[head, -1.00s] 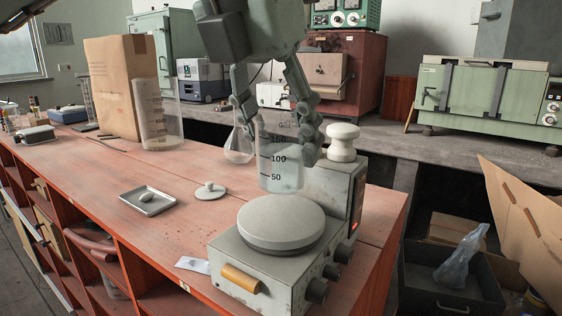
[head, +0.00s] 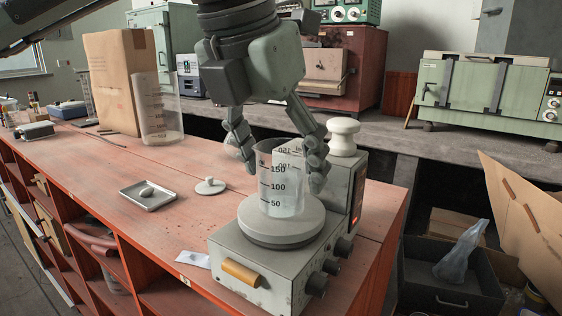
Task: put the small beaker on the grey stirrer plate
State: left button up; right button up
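The small beaker (head: 281,184), clear with black graduation marks, stands upright on the round top of the grey stirrer plate (head: 256,232), towards the back half of the disc. My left gripper (head: 282,178) comes down from above, with one finger on each side of the beaker. Its fingers are spread wider than the glass, with a visible gap at the left finger, so it looks open. The right finger is close to the beaker's rim, and contact there is hard to tell. My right gripper is not in view.
A tall beaker (head: 159,110) stands by a cardboard box (head: 112,85) at the back left. A metal tray (head: 149,205) and a white-knobbed lid (head: 210,187) lie left of the stirrer.

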pick_arm(q)
jog(key=v, duration=1.2)
jog(key=shift+r, duration=0.15)
dwell(0.8)
dwell(0.4)
